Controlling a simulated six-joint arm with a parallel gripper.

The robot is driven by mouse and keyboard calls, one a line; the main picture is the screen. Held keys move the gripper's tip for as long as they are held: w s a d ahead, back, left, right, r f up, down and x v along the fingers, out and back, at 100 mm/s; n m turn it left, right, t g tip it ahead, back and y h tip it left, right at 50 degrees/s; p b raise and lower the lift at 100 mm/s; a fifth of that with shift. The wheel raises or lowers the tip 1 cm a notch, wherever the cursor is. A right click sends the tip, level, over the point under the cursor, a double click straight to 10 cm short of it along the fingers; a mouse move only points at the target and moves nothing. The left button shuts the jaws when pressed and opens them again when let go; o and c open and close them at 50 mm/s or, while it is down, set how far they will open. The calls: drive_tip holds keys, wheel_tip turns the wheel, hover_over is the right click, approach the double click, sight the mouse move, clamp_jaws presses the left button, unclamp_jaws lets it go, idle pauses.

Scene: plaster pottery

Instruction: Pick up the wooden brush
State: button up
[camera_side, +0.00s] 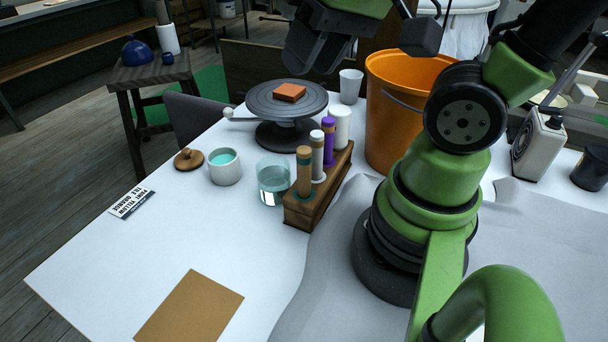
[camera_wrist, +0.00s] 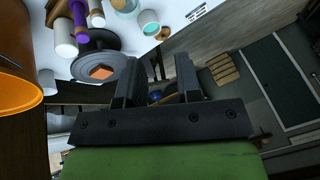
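The wooden brush (camera_side: 304,172), a tan handle with teal bands, stands upright in the front end of a small wooden rack (camera_side: 325,195) in the side view. Its lower end is hidden in the rack. A white-handled tool (camera_side: 317,155) and a purple one (camera_side: 328,142) stand behind it. My gripper (camera_side: 308,55) is high above the back of the table, beyond and well apart from the brush. In the wrist view my gripper (camera_wrist: 158,75) has its two fingers spread, with nothing between them. The rack's tools show at the upper left there, partly cut off.
A turntable (camera_side: 287,105) with an orange block (camera_side: 289,92) stands behind the rack. An orange bucket (camera_side: 400,110) is right of it. A glass of water (camera_side: 273,182) and a white cup (camera_side: 225,167) stand left. The table's front left is mostly clear beside a brown sheet (camera_side: 190,307).

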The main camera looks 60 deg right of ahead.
sight(305, 165)
drive_tip(key=d+f+g, duration=0.1)
drive_tip(key=f, duration=0.2)
drive_tip(key=w+d+f+g, duration=0.1)
drive_tip(key=f+g, duration=0.1)
drive_tip(key=f, duration=0.1)
drive_tip(key=w+d+f+g+h, duration=0.1)
drive_tip(key=f+g, duration=0.1)
drive_tip(key=f, duration=0.1)
drive_tip(key=shift+w+f+m, duration=0.1)
drive_tip(key=shift+f+m, duration=0.25)
drive_tip(key=shift+m, duration=0.05)
wheel_tip(305, 165, down, 4)
drive_tip(key=shift+d+f, duration=0.1)
drive_tip(key=shift+f, duration=0.1)
drive_tip(key=shift+w+f, duration=0.2)
drive_tip(key=shift+f, duration=2.55)
drive_tip(key=c, duration=0.5)
